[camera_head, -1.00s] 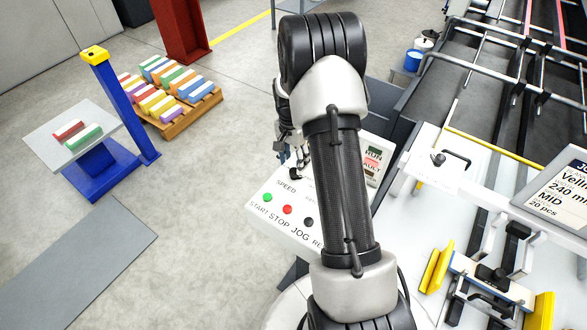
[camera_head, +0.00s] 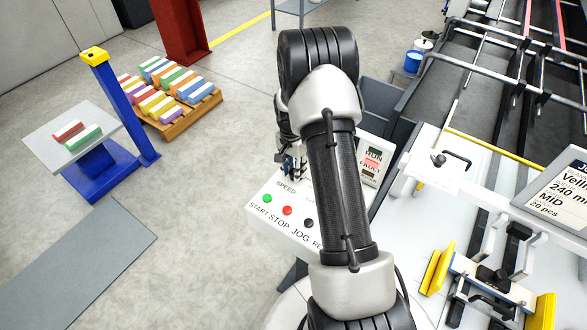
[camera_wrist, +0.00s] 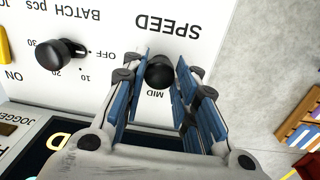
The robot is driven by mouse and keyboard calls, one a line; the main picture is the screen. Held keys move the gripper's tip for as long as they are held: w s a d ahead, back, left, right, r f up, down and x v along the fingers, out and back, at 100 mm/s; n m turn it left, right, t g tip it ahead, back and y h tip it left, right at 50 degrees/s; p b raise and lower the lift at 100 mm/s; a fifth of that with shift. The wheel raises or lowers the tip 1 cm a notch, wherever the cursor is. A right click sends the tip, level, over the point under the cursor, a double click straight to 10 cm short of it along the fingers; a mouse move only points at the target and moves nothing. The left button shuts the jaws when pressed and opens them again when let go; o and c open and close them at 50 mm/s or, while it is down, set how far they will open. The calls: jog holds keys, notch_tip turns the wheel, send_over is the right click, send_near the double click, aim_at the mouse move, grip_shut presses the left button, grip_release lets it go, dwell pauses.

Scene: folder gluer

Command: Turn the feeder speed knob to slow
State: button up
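The speed knob (camera_wrist: 159,73) is a round black knob on the white control panel (camera_head: 262,200). In the wrist view the word SPEED is printed by it upside down, and MID shows beside it. The other speed marks and the knob's pointer cannot be made out. My gripper (camera_wrist: 161,64) is open, with a blue-padded finger on each side of the knob and a narrow gap to each. In the head view my gripper (camera_head: 289,168) is at the panel's upper left, and it hides the knob.
A second black knob (camera_wrist: 60,54), for batch pieces, sits beside it on the panel. Green (camera_head: 267,198), red (camera_head: 287,210) and black (camera_head: 308,222) buttons line the panel's front. A lit RUN/FAULT display (camera_head: 372,161) is right of my arm.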

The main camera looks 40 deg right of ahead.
jog(key=c, duration=0.5)
jog(key=shift+n, duration=0.3)
jog(key=n+b, duration=0.1)
jog(key=n, duration=0.4)
jog(key=shift+n+b, duration=0.3)
jog(key=n, duration=0.5)
jog(key=shift+b, duration=0.3)
jog(key=n, duration=0.6)
jog(key=shift+s+n+t, duration=0.1)
jog(key=shift+n+t, duration=0.2)
jog(key=shift+n, duration=0.1)
jog(key=n, duration=0.6)
jog(key=shift+b, duration=0.3)
